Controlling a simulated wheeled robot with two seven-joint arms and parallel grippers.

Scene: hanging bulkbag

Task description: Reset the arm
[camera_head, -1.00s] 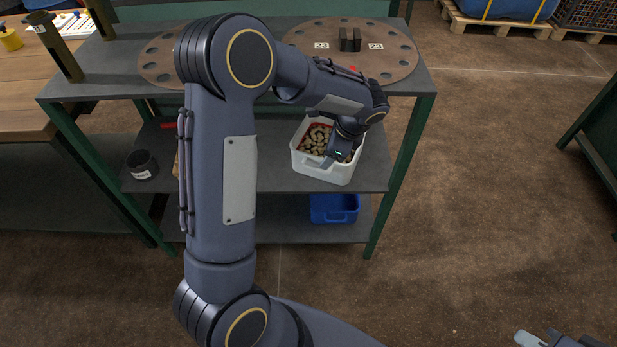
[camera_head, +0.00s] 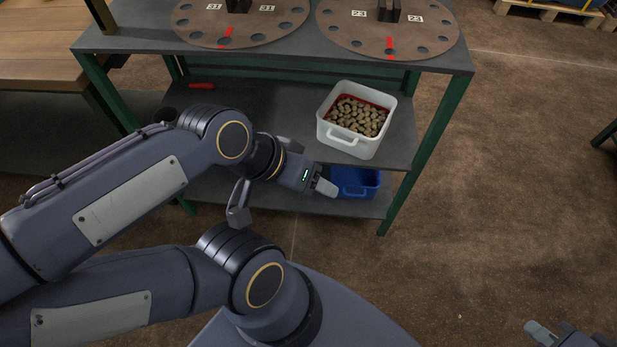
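My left arm comes in from the left, bent in front of the bench. Its gripper (camera_head: 318,184) hangs in front of the lower shelves, clear of the white bin and left of it. A pale fingertip shows; the finger gap is not clear, and nothing held can be made out. The white bin (camera_head: 345,141), filled with brownish lumps (camera_head: 357,117), stands on the middle shelf. My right gripper (camera_head: 553,335) shows only in part at the bottom right corner, cut off by the frame edge, above bare floor.
The green-legged bench (camera_head: 448,68) carries two round brown plates with holes (camera_head: 345,33). A blue bin (camera_head: 352,190) sits on its lowest shelf, partly behind my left gripper. A wooden table (camera_head: 45,65) is at the left. The floor at right is open.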

